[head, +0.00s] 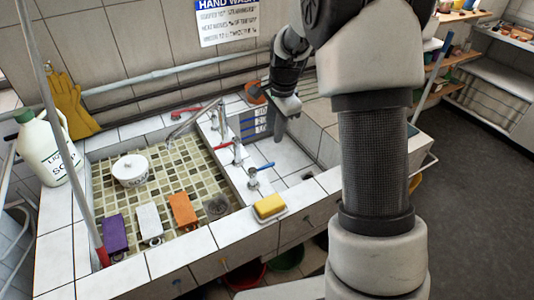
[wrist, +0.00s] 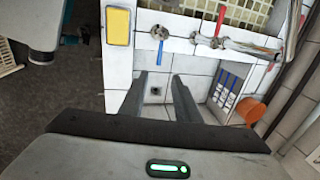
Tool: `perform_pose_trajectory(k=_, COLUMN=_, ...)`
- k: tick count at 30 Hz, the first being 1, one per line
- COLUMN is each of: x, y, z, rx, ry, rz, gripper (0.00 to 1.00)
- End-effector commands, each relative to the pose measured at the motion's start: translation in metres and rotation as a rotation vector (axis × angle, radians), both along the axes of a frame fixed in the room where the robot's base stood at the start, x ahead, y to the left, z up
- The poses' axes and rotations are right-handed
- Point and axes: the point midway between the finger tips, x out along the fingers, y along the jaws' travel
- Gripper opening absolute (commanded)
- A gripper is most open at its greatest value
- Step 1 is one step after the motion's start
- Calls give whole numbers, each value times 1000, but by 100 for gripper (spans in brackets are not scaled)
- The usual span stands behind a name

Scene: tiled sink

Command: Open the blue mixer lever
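The blue mixer lever (head: 262,168) sits on a chrome tap on the white tiled ledge, right of the basin. In the wrist view the blue lever (wrist: 160,51) points from its round chrome head toward my gripper. My gripper (wrist: 159,77) is open, its two dark fingers apart with only white tile and a small drain between them. The fingertips are short of the lever in that picture and appear apart from it.
A red-levered tap (head: 226,145) stands behind the blue one, with a long chrome spout nearby. A yellow sponge (head: 269,206) lies on the front ledge.

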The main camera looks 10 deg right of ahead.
Motion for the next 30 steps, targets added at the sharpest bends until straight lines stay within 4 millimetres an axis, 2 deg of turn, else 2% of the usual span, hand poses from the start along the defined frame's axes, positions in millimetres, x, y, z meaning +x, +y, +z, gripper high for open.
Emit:
perform_pose_trajectory(k=18, x=22, y=8, z=-126, rx=0, ry=4, rz=4, gripper=30)
perform_pose_trajectory(k=24, x=27, y=10, z=-152, rx=0, ry=3, rz=4, gripper=30)
perform_pose_trajectory(k=30, x=29, y=10, z=-161, rx=-1, ry=0, rz=4, gripper=30)
